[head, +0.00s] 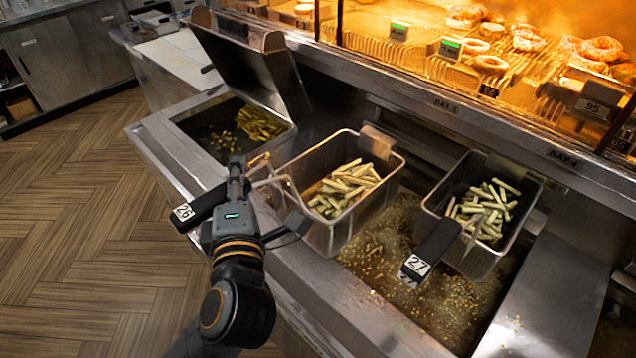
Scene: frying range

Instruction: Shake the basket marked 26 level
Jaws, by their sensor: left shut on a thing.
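The basket marked 26 (352,226) is a wire-and-metal fry basket with pale fries (345,188) in its bottom. Its dark handle (206,203) sticks out to the left and carries the white 26 label (183,212). My left gripper (238,177) is shut on this handle, between the label and the basket. The basket is at the left part of the oil vat (385,250), over its front rim. I cannot tell its exact height above the oil or whether it is fully level. My right gripper is not in view.
A second basket (478,262) with fries and a handle marked 27 (417,265) is close on the right. A well (205,135) with green-yellow pieces and a raised lid (250,75) is on the left. A lit food display (480,60) runs behind. Wooden floor lies open at left.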

